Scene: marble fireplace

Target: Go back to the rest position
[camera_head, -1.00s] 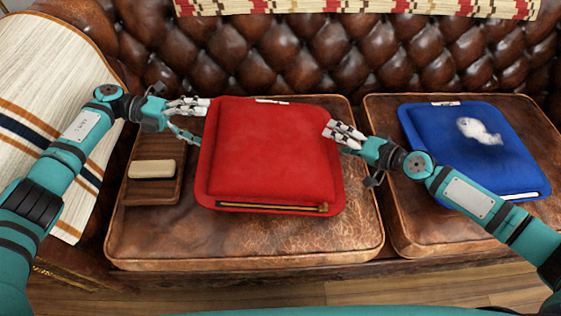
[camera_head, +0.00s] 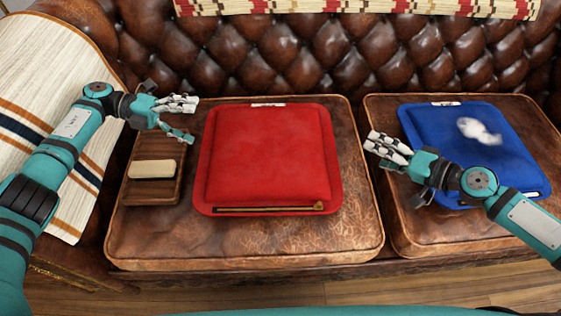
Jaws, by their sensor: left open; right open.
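My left gripper (camera_head: 192,119) is open and empty. It hovers just left of the red cushion (camera_head: 268,155), over the far end of the wooden tray, apart from the cushion. My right gripper (camera_head: 374,146) is open and empty. It is to the right of the red cushion, above the gap between the two leather seats, with clear space between it and the cushion. The red cushion lies flat on the left leather seat (camera_head: 250,240), with a dark and gold strip along its front edge.
A wooden tray (camera_head: 131,190) with a cream block (camera_head: 152,169) lies left of the cushion. A blue cushion (camera_head: 450,135) with a white patch lies on the right seat (camera_head: 420,225). The tufted backrest (camera_head: 300,60) rises behind. A striped blanket (camera_head: 45,70) covers the left armrest.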

